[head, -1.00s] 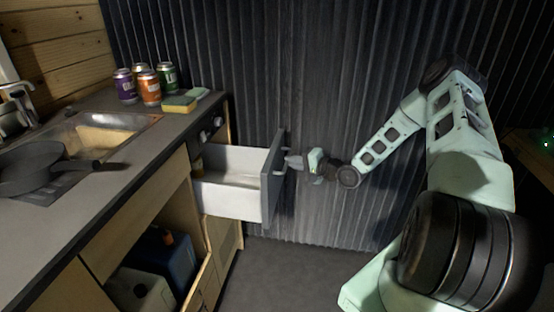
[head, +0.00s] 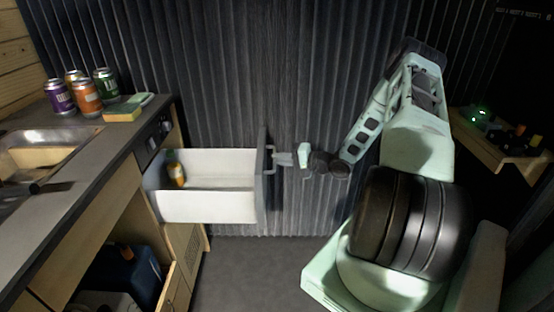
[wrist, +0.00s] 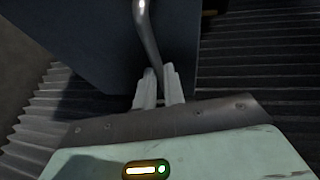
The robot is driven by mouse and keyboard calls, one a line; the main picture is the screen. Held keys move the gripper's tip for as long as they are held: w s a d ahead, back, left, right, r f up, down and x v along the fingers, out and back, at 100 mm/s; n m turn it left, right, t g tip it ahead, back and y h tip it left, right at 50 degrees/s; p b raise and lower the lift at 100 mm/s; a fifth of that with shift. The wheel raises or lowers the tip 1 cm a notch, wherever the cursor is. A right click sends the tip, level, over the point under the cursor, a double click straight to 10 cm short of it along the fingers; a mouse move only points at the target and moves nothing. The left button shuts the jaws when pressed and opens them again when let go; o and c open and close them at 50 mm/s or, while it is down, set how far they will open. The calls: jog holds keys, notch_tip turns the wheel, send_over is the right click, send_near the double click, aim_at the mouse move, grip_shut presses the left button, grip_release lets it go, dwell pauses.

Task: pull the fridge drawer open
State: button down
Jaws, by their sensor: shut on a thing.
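The fridge drawer (head: 207,208) is pulled well out of the counter unit, and its white inside shows. Its dark front panel (head: 262,182) faces right and carries a bar handle (head: 270,160). My gripper (head: 276,158) is at the right of the panel, shut on the handle. In the wrist view, the two pale fingers (wrist: 160,88) close around the lower part of the metal handle (wrist: 147,38), against the dark drawer front (wrist: 85,35). An orange-yellow can or bottle (head: 177,174) stands inside the drawer at its left end.
The counter (head: 90,150) holds several cans (head: 86,98), a sponge (head: 122,114) and a sink (head: 40,155). A lower bin drawer (head: 172,290) stands partly open. A wooden shelf (head: 495,150) is at right. Floor below the fridge drawer is clear; corrugated wall stands behind.

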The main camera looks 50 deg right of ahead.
jog(key=c, duration=1.5)
grip_release()
jog(key=v, duration=1.7)
jog(key=shift+s, duration=0.15)
jog(key=shift+d+r, duration=0.1)
